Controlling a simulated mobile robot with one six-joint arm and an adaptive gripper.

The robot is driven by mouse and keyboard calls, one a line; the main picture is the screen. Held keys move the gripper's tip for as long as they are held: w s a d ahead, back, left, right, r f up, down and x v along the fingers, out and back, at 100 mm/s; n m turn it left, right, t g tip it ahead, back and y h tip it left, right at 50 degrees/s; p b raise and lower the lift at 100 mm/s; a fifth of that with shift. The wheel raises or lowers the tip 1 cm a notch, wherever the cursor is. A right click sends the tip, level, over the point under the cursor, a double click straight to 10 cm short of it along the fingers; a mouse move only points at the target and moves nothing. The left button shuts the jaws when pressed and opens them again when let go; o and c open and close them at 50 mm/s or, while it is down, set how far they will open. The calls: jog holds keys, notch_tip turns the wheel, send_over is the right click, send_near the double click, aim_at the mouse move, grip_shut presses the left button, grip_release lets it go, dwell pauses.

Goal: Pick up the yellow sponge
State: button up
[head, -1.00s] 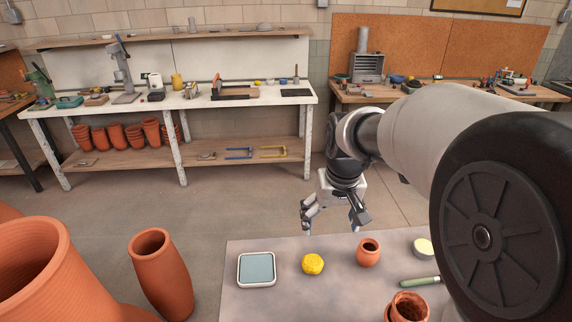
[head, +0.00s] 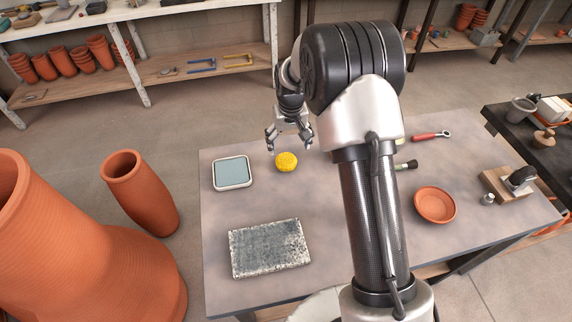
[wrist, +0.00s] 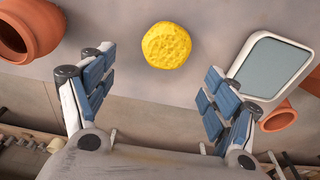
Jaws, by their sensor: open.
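The yellow sponge (head: 286,161) is a small round porous lump on the grey table (head: 330,235), near its far edge. In the wrist view the sponge (wrist: 166,45) lies ahead of my gripper, between the lines of the two fingers but beyond their tips. My gripper (head: 290,146) is open and empty, just above and behind the sponge in the head view. Its two blue-padded fingers (wrist: 158,66) are spread wide in the wrist view. I see no contact with the sponge.
A white-rimmed tray (head: 217,187) lies left of the sponge. A speckled slab (head: 270,248) lies nearer. A terracotta saucer (head: 435,204) and a red-handled tool (head: 430,136) are at the right. A terracotta pot (wrist: 30,28) shows in the wrist view. Large terracotta vases (head: 140,190) stand left.

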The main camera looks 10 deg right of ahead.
aim_at(286, 159)
notch_tip(286, 159, down, 2)
jog(key=shift+w+f, duration=0.15)
jog(key=shift+f, duration=0.05)
jog(key=f, duration=0.1)
jog(key=f+b, duration=0.1)
jog(key=f, duration=0.1)
jog(key=f+b, duration=0.1)
jog(key=f, duration=0.1)
jog(key=shift+s+a, duration=0.2)
jog(key=shift+a, duration=0.2)
jog(key=shift+w+f+b, duration=0.1)
jog(key=shift+f+b, duration=0.05)
jog(key=shift+b, duration=0.15)
jog(key=shift+c, duration=0.5)
jog(key=c, duration=0.9)
jog(key=shift+c, duration=0.2)
notch_tip(286, 159, up, 20)
jog(key=p, duration=0.5)
jog(key=shift+p, duration=0.3)
